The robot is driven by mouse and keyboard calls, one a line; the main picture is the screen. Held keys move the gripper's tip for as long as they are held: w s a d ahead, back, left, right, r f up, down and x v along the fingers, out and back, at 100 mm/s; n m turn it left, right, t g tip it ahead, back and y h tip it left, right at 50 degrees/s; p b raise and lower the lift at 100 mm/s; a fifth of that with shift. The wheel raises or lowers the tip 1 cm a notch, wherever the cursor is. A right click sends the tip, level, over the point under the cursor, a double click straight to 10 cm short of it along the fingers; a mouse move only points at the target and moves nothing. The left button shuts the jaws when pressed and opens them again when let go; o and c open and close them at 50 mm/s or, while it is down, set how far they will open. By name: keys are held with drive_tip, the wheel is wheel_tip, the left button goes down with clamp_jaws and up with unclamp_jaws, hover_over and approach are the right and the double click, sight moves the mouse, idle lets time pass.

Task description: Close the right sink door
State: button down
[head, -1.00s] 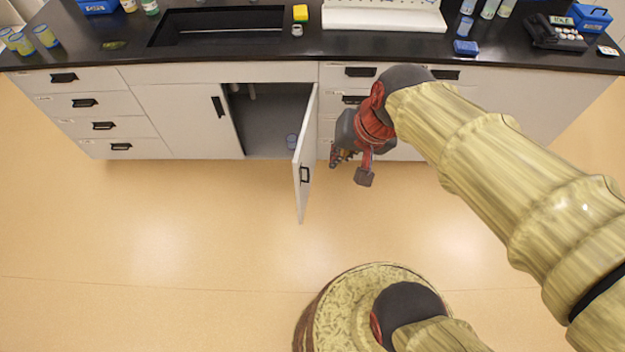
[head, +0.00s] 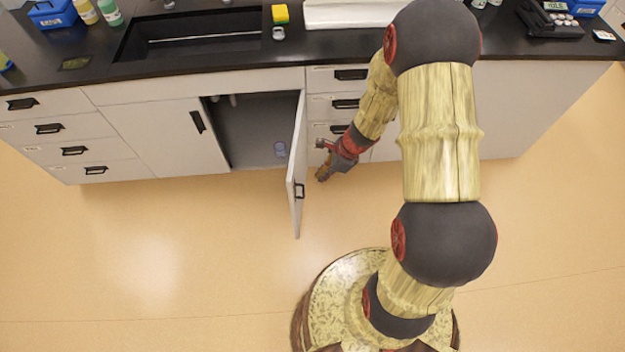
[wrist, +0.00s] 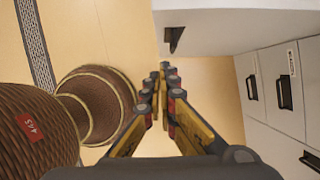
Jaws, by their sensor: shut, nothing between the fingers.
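The right sink door (head: 296,165) is white and stands wide open, sticking out from the cabinet front, with a black handle (head: 299,190) near its free edge. My gripper (head: 321,176) is shut and empty, just right of the door, on its outer side. A small gap shows between them in the head view. In the wrist view the shut fingertips (wrist: 163,68) point toward a white panel (wrist: 235,22) with a black handle (wrist: 174,39), which looks like this door. The left sink door (head: 160,135) is closed.
Drawers with black handles (head: 345,104) stand right of the opening, behind my gripper. A black counter (head: 215,55) with a sink runs above. The floor (head: 160,250) in front is clear.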

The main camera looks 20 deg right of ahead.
drive_tip(key=b, duration=0.4)
approach(302, 186)
drive_tip(key=s+f, duration=0.3)
drive_tip(key=shift+w+a+f, duration=0.1)
drive_tip(key=shift+w+a, duration=0.25)
drive_tip(key=shift+a, duration=0.35)
drive_tip(key=shift+w+a+f, duration=0.1)
drive_tip(key=shift+w+a, duration=0.2)
drive_tip(key=shift+a, duration=0.4)
drive_tip(key=shift+w+a+f, duration=0.1)
drive_tip(key=shift+w+a, duration=0.25)
drive_tip(key=shift+a, duration=0.35)
drive_tip(key=shift+r, duration=0.1)
